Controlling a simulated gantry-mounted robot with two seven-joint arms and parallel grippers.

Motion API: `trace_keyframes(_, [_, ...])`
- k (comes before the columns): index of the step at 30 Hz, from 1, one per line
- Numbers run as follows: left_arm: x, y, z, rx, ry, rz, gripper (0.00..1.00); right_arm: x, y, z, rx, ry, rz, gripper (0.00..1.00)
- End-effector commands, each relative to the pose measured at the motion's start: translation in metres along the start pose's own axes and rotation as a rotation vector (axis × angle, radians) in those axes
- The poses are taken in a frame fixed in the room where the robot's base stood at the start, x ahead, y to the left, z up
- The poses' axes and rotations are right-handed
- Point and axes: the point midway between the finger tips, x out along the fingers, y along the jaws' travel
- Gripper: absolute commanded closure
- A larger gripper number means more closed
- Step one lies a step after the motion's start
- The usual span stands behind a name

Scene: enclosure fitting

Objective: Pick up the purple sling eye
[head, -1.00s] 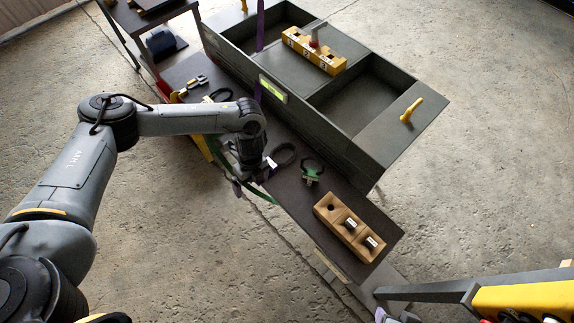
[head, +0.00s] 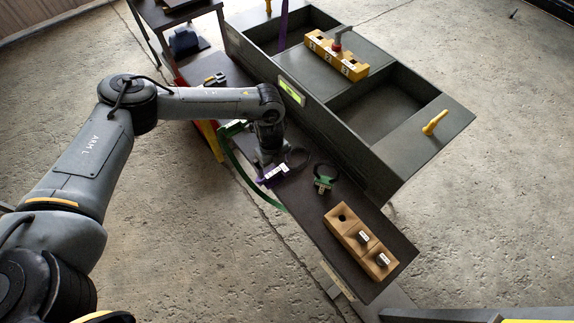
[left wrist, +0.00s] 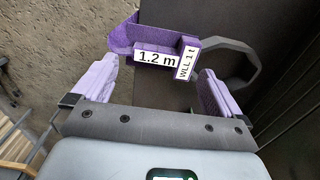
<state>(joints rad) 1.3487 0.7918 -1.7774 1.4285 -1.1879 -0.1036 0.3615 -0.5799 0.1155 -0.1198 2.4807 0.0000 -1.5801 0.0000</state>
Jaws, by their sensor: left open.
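The purple sling eye (left wrist: 150,42) lies on the dark narrow shelf, with white tags reading "1.2 m" and "WLL 1 t". A dark grey ring (left wrist: 228,65) is at its right end. In the head view the purple band (head: 264,179) shows just below my left gripper (head: 268,158), and the dark ring (head: 297,158) to its right. In the left wrist view my left gripper (left wrist: 158,72) is open, with pale purple fingers either side. The purple band is ahead of the gap and nothing is clearly held. Contact cannot be told. My right gripper is out of view.
A green strap (head: 236,160) hangs at the shelf's near edge.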

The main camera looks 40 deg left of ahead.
Motion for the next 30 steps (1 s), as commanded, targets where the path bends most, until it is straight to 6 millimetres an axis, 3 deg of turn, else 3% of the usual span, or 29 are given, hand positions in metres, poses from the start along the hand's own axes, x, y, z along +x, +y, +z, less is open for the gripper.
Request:
trace_keyframes(9, [0.039, -0.002, -0.001, 0.0, 0.0, 0.001, 0.0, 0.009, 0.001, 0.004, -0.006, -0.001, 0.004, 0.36])
trace_keyframes(19, [0.044, -0.002, -0.001, 0.0, 0.0, 0.0, 0.0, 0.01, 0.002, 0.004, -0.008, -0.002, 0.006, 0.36])
trace_keyframes(28, [0.044, -0.002, -0.001, 0.0, 0.0, 0.001, 0.44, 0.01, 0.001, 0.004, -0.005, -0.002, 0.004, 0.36])
trace_keyframes(30, [0.043, -0.002, -0.001, 0.0, 0.0, 0.0, 0.46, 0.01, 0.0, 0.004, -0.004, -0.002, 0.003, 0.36])
